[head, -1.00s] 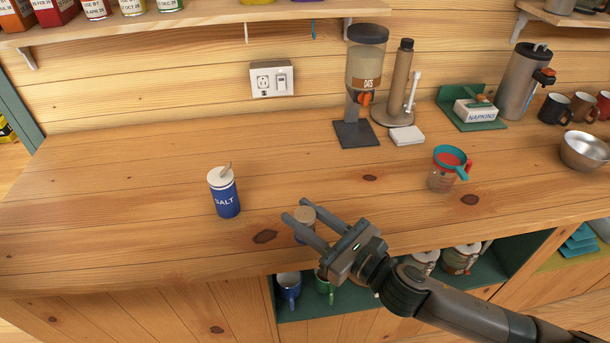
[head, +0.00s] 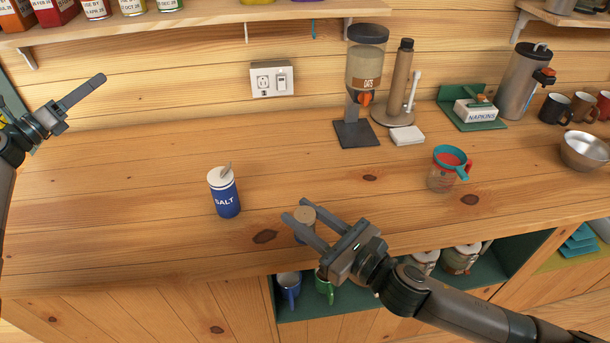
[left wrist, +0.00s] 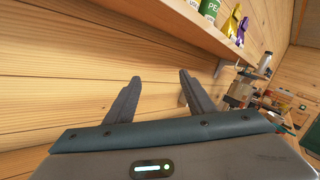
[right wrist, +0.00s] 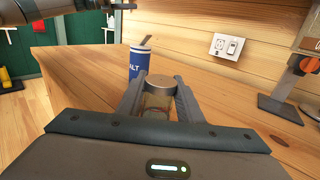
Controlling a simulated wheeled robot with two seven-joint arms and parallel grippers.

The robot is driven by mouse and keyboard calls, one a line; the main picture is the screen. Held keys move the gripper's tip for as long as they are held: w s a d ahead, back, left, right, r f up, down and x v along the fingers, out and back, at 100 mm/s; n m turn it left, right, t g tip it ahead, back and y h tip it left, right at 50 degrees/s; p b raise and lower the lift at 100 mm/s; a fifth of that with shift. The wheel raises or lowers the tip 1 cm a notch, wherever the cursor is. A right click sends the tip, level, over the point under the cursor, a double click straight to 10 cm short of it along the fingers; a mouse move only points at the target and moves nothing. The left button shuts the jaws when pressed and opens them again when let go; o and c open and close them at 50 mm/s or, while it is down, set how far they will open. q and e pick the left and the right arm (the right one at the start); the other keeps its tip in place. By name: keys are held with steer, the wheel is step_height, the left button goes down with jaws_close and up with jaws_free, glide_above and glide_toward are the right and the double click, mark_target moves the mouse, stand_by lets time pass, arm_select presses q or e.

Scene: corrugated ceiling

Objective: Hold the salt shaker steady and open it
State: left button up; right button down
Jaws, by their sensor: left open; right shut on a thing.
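A small glass shaker with a round tan lid (head: 304,214) stands upright near the front edge of the counter. My right gripper (head: 297,211) is shut on its body from the right side. In the right wrist view the shaker (right wrist: 158,97) is between the two fingers, its lid clear above them; its contents are hard to make out. My left gripper (head: 84,97) is raised at the far left, well away from the shaker. In the left wrist view its fingers (left wrist: 160,78) are apart with nothing between them.
A blue SALT canister (head: 225,196) with an upright spout stands just left of the shaker. An oats dispenser (head: 364,80), a jug with a teal funnel (head: 447,172) and a napkin holder (head: 474,110) stand further right. The left counter is clear. A shelf (head: 200,18) hangs above.

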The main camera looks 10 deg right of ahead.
arm_select(q)
steer(key=s+d+r+m+g+h, duration=0.1)
steer(key=s+d+m+g, duration=0.5)
steer(key=d, duration=0.7)
steer(key=s+d+r+m+g+h, duration=0.15)
steer(key=d+m+g, duration=0.25)
steer(key=d+m, duration=0.7)
steer(key=s+d+m+g, duration=0.5)
steer(key=d, duration=1)
steer(key=m+y, duration=1.5)
steer(key=m, duration=0.5)
glide_above(305, 214)
step_height(305, 214, down, 8)
steer(key=shift+g+h, duration=0.3)
steer(key=shift+h, duration=0.05)
steer(key=shift+f, duration=0.15)
steer(key=shift+f, duration=3.9)
